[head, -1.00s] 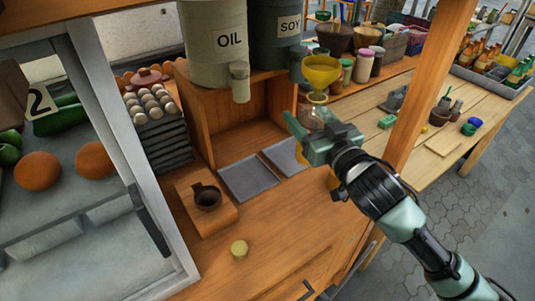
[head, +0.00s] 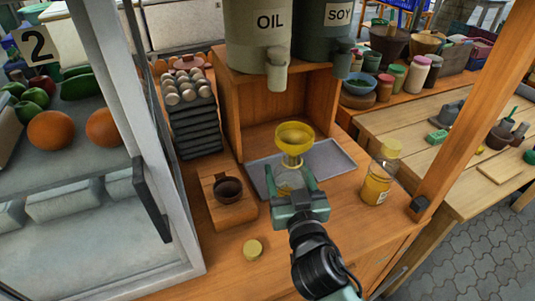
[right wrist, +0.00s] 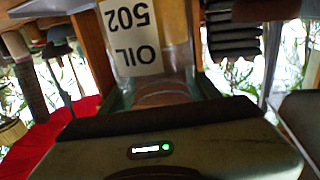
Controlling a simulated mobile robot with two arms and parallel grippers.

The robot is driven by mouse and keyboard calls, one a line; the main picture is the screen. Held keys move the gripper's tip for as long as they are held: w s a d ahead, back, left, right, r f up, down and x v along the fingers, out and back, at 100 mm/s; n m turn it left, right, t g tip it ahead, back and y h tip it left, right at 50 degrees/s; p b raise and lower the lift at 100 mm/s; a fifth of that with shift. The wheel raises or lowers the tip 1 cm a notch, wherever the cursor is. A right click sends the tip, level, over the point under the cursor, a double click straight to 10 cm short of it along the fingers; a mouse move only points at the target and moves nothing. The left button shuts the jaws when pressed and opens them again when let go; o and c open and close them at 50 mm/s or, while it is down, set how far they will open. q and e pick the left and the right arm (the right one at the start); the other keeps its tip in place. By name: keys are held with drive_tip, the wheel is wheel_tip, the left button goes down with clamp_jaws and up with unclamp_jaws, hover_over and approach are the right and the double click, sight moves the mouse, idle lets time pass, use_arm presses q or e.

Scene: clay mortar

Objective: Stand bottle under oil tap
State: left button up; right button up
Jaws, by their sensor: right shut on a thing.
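The oil container (head: 262,35) is a cream drum marked OIL, and its tap (head: 277,75) hangs over the front of a wooden stand. My right gripper (head: 289,182) is shut on a clear bottle, whose label reads OIL 502 upside down in the right wrist view (right wrist: 135,35). A yellow funnel (head: 295,136) sits on the bottle's mouth. The bottle looks upright, over the front left part of a grey metal tray (head: 335,158), below the tap in the picture. My gripper hides its base, so I cannot tell whether it touches the tray. My left gripper is not in view.
A dark soy container (head: 322,45) stands right of the oil. A jar with yellow contents (head: 377,188) is right of the tray. A small dark cup on a wooden block (head: 232,212) and a yellow lid (head: 253,249) lie left. An egg stack (head: 195,125) is behind.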

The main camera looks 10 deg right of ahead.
drive_tip(key=w+f+b, duration=0.3)
drive_tip(key=w, duration=1.2)
drive_tip(key=shift+w+d+f, duration=0.2)
drive_tip(key=shift+w+d, duration=0.15)
drive_tip(key=shift+f, duration=0.2)
drive_tip(key=o, duration=1.8)
